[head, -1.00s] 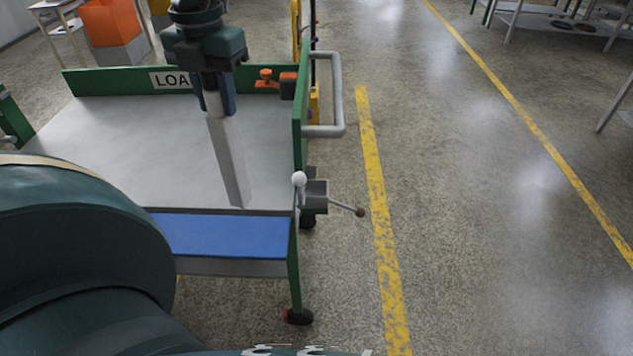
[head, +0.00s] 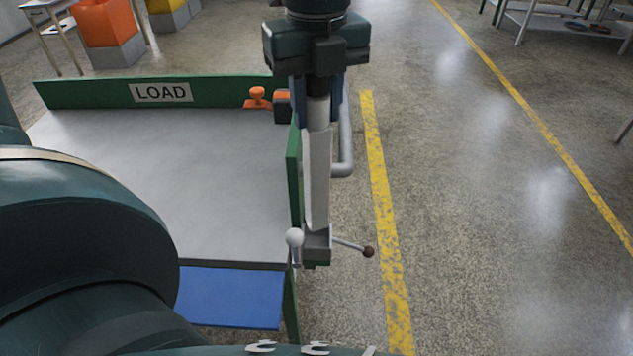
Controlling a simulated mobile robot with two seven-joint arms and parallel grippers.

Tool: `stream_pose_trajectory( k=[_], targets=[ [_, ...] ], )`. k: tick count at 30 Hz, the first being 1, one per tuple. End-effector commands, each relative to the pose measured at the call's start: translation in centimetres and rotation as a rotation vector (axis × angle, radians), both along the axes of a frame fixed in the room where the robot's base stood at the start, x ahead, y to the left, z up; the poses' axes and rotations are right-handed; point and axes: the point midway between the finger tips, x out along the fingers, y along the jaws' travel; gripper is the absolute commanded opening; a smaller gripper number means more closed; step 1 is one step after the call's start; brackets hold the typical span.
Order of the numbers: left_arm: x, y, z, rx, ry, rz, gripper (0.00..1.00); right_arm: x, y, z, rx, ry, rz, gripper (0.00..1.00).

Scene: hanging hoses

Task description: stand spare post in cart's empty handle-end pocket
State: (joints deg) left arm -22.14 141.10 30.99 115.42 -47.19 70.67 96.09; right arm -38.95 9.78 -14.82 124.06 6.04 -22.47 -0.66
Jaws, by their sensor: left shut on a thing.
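My left gripper (head: 318,98) is shut on the upper part of the pale grey spare post (head: 316,175), which hangs upright. The post is over the handle end of the green-framed cart (head: 60,95). Its lower end overlaps the grey pocket block (head: 318,246) at the cart's near right corner. I cannot tell whether the end is inside the pocket or just above or in front of it. The post and gripper partly hide the grey tube handle (head: 347,155) and the green end panel. My right gripper is not in view.
A white-knobbed lever (head: 294,238) and a brown-knobbed lever (head: 368,252) stick out beside the pocket. An orange knob (head: 257,97) sits at the cart's far right corner. The cart's deck (head: 180,180) is bare where visible. Floor right of the cart is clear.

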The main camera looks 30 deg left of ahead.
Motion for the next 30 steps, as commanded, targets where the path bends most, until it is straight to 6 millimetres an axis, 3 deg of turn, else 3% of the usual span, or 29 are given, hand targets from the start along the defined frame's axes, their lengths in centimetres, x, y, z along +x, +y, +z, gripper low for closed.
stream_pose_trajectory(
  k=[3,15,28,29,30],
  targets=[
    [0.0,0.0,-2.2,-0.001,0.003,-0.001,0.00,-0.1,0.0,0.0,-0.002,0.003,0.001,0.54],
    [0.0,0.1,-6.9,0.000,0.003,-0.002,0.00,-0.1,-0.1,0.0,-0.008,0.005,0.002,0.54],
    [0.0,0.1,-7.9,0.000,-0.002,-0.002,0.00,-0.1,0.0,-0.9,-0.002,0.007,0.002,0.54],
    [0.0,0.1,-7.6,0.000,-0.001,-0.002,0.33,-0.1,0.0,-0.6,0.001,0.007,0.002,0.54],
    [0.0,0.1,-7.6,-0.001,-0.001,-0.002,0.36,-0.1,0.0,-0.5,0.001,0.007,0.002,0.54]
  ],
)
